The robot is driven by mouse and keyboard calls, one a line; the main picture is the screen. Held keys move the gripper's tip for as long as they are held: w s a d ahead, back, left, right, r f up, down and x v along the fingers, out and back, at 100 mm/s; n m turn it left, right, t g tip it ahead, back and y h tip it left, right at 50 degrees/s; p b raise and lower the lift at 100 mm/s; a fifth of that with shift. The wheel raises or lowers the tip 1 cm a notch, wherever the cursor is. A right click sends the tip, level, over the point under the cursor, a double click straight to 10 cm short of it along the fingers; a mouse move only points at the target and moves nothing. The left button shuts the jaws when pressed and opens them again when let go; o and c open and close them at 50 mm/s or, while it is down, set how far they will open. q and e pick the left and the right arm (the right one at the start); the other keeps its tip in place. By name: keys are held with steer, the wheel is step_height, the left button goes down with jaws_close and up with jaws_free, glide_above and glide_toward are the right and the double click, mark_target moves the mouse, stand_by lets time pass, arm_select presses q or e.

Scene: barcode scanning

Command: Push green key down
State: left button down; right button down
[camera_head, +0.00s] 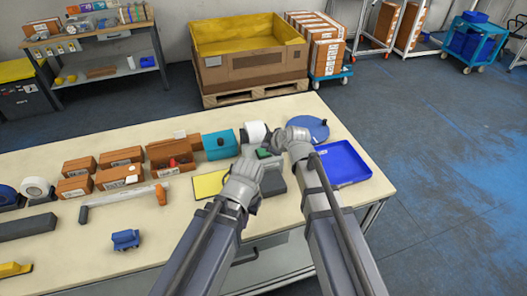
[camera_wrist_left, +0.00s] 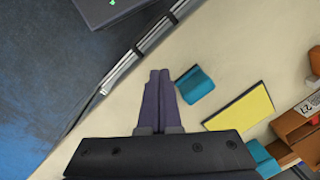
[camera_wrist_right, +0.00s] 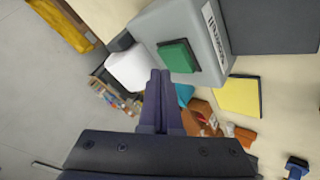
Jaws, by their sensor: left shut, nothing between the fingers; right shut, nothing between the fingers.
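My right gripper (camera_wrist_right: 160,73) is shut and empty. Its fingertips are beside the key's lower left edge in the right wrist view; I cannot tell whether they touch it. In the head view my right gripper (camera_head: 290,142) is just right of the key. My left gripper (camera_wrist_left: 160,73) is shut and empty, left of the device in the head view, and hides part of it.
A yellow pad (camera_head: 207,185) lies left of my left gripper. A white roll (camera_head: 256,131) and a teal box (camera_head: 219,145) stand behind the device. A blue tray (camera_head: 344,163) is to its right. Several brown boxes (camera_head: 121,157) line the table's left side.

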arm_select(q)
steer(key=shift+f, duration=0.1)
arm_select(e)
steer(key=shift+f, duration=0.1)
arm_select(q)
steer(key=shift+f+b, duration=0.35)
steer(key=shift+b, duration=0.1)
arm_select(e)
steer(key=shift+f, duration=0.3)
